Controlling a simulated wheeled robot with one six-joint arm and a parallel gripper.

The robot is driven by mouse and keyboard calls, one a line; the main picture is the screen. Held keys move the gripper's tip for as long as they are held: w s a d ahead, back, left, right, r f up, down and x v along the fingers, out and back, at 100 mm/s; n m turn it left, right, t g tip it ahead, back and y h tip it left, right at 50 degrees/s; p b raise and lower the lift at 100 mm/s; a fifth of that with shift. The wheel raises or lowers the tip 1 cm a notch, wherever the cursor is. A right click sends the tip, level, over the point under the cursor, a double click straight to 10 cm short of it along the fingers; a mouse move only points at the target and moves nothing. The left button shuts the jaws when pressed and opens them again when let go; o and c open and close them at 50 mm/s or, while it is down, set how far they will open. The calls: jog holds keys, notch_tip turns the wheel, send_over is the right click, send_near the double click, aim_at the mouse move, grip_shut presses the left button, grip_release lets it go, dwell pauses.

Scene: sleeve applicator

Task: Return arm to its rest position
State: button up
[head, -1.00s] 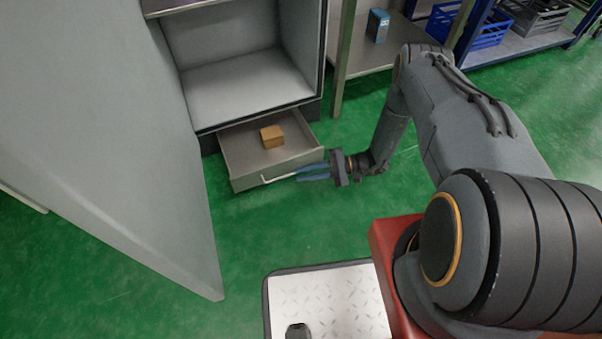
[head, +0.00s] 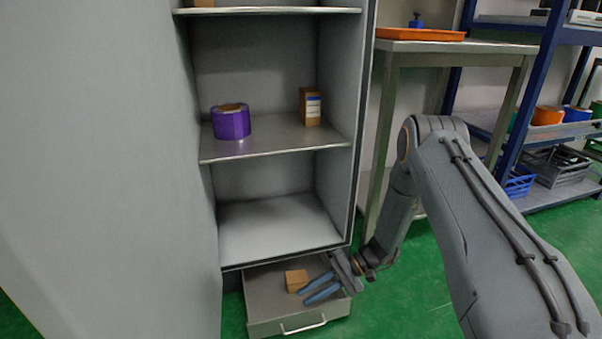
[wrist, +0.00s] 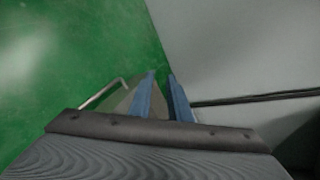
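My arm (head: 470,210) reaches from the right side of the head view toward the cabinet. My gripper (head: 304,297) points left, its two blue fingers a little apart with nothing between them. In the head view it overlaps the right part of the open drawer (head: 268,318), close to a small brown box (head: 296,280) inside. I cannot tell its exact height above the drawer. The wrist view shows both fingers (wrist: 161,78) apart, beside the drawer handle (wrist: 104,93) and a grey panel (wrist: 230,50).
The cabinet shelf (head: 275,138) holds a purple roll (head: 231,122) and a brown box (head: 310,107). A grey door (head: 100,150) stands open at left. A metal table (head: 455,47) with an orange tray (head: 420,34) and a blue rack (head: 540,90) stand at right.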

jog(key=s+a+r+n+h, duration=0.2)
jog(key=s+a+r, duration=0.15)
jog(key=r, duration=0.45)
jog(key=s+a+r+n+g+h, duration=0.1)
jog(key=s+a+r+h, duration=0.2)
jog(key=r, duration=0.5)
jog(key=s+a+r+n+h, duration=0.15)
jog(key=s+r, duration=0.25)
jog(key=r, duration=0.4)
jog(key=s+d+r+n+t+h, duration=0.2)
jog(key=s+r+t, duration=0.1)
jog(key=s+r, duration=0.5)
jog(key=s+d+r+n+t+h, duration=0.25)
jog(key=s+r, duration=0.25)
jog(key=s, duration=0.5)
jog(key=d+r+m+p, duration=0.3)
jog(key=d+r+p, duration=0.7)
jog(key=p, duration=0.7)
jog(key=d+r+m+h+p, duration=0.1)
jog(key=d+r+m+p, duration=0.1)
jog(key=d+r+p, duration=0.8)
notch_tip(320, 180, up, 6)
jog(key=p, duration=0.8)
jog(key=shift+m, duration=0.4)
